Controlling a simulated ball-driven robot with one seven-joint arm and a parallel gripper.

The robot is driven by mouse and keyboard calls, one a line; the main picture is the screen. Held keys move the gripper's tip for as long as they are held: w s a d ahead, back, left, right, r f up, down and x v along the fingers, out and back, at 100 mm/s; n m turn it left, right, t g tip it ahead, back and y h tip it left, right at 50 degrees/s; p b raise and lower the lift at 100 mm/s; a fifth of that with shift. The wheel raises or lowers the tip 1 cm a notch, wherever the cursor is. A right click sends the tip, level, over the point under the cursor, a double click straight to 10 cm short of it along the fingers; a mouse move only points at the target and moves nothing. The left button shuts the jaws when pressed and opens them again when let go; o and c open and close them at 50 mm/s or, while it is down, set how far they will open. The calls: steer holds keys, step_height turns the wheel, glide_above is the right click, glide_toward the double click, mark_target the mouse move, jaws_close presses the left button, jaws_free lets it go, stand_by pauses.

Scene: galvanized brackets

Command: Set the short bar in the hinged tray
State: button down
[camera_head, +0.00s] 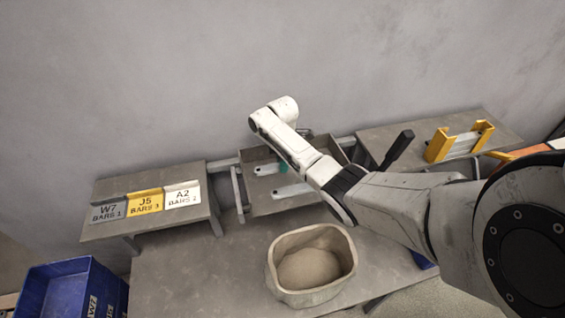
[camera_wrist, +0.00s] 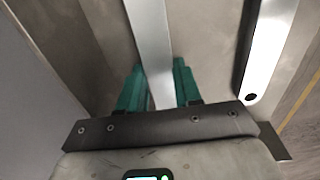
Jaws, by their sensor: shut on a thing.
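The grey hinged tray (camera_head: 262,207) stands between two raised benches in the head view, partly hidden behind my arm. My gripper (camera_head: 284,168) is over the tray. In the wrist view, its green fingers (camera_wrist: 158,88) are shut on a flat pale metal bar (camera_wrist: 149,35), one finger on each side. The bar's end (camera_head: 264,169) shows left of the fingers in the head view. A second pale bar (camera_head: 291,190) with a dark hole lies in the tray; it shows apart on the right in the wrist view (camera_wrist: 268,45). I cannot tell whether the held bar touches the tray floor.
A beige tub (camera_head: 283,287) stands on the table in front of the tray. The left bench (camera_head: 150,229) carries grey, yellow and white label plates. A yellow-ended bracket (camera_head: 438,146) sits on the right bench. A blue bin (camera_head: 66,285) stands at lower left.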

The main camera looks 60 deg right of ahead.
steer(key=shift+f, duration=0.15)
steer(key=c, duration=0.8)
jaws_free()
step_height(320, 180, up, 12)
steer(key=shift+r, duration=0.1)
